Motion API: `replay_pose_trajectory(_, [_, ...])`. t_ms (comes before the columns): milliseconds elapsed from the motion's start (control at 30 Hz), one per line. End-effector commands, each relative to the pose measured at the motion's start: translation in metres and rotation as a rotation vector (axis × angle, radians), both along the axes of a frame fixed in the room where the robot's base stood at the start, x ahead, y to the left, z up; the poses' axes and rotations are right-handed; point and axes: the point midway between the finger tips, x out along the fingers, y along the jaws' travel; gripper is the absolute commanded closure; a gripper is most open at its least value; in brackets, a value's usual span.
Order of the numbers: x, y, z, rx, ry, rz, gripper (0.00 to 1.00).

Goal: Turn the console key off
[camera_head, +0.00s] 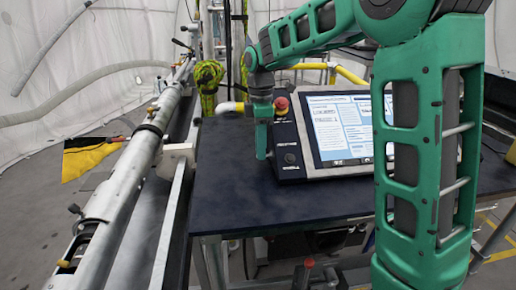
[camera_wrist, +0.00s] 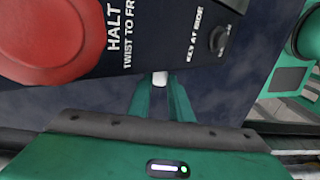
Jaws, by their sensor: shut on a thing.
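The console (camera_head: 290,150) is a dark box with a lit screen, standing on a dark table. In the wrist view its dark panel (camera_wrist: 165,45) has a "KEY AT SIDE" label and a small dark knob (camera_wrist: 218,38). A small pale tab, which looks like the console key (camera_wrist: 160,78), sits at the panel's side edge. My gripper (camera_head: 262,155) points down at the console's left side. In the wrist view its two green fingers (camera_wrist: 160,95) are closed on the key. The key is hidden in the head view, and its turn angle cannot be told.
A red stop button (camera_head: 281,104) stands on the panel close to my gripper; it is large in the wrist view (camera_wrist: 45,40). The table (camera_head: 230,205) is clear in front of the console. A long metal pole (camera_head: 125,165) runs along the table's left.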

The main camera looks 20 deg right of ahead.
Motion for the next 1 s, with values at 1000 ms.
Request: replay_pose_trajectory(1000, [0.015,-0.001,-0.002,0.073,0.340,0.002,1.00])
